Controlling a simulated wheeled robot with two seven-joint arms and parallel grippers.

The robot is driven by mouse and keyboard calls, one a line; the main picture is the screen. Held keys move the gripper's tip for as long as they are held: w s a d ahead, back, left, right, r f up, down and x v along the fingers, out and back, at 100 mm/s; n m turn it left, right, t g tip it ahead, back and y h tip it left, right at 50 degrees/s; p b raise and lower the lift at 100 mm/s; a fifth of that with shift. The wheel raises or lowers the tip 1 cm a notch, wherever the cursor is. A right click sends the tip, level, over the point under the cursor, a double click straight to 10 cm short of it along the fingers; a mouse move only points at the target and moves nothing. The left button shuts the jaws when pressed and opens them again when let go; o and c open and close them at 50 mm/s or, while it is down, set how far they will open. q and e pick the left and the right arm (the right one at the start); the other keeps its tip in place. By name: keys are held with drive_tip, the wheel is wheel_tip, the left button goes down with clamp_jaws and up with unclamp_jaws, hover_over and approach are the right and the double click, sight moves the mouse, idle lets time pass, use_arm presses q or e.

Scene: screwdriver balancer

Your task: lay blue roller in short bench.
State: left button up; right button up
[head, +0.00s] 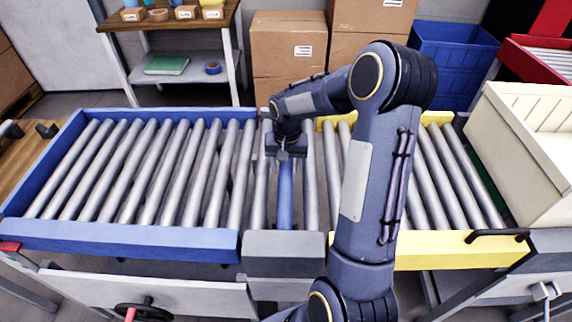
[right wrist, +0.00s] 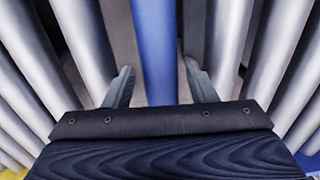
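The blue roller (head: 285,200) lies in the short grey-framed bench (head: 284,250) in the middle, lengthwise between grey rollers and parallel to them. Its far part is hidden by my right gripper (head: 284,155), which points down over it. In the right wrist view the blue roller (right wrist: 157,50) runs between the two fingers of my right gripper (right wrist: 160,82). The fingers stand apart, with a narrow gap on each side of the roller. I cannot tell whether both roller ends are fully seated. My left gripper is not in view.
A blue-framed roller bench (head: 120,238) adjoins on the left and a yellow-framed one (head: 450,250) on the right, partly hidden by my right arm. A cream crate (head: 530,150) stands at the right. Cardboard boxes (head: 288,50) and a shelf table (head: 185,75) stand behind.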

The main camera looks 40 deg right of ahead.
drive_tip(key=shift+o, duration=0.8)
drive_tip(key=shift+r, duration=3.9)
drive_tip(key=s+a+r+n+t+y+p, duration=0.1)
drive_tip(key=s+a+r+n+t+p, duration=0.1)
drive_tip(key=s+a+r, duration=0.3)
drive_tip(key=s+a+r+n+t+y+p, duration=0.2)
drive_tip(key=s+a+r+n+t, duration=0.1)
drive_tip(key=s+a, duration=0.9)
drive_tip(key=s+r+n, duration=0.1)
drive_tip(key=s+r, duration=0.1)
drive_tip(key=s, duration=0.2)
drive_tip(key=shift+a+r+y, duration=0.25)
drive_tip(key=shift+y, duration=0.05)
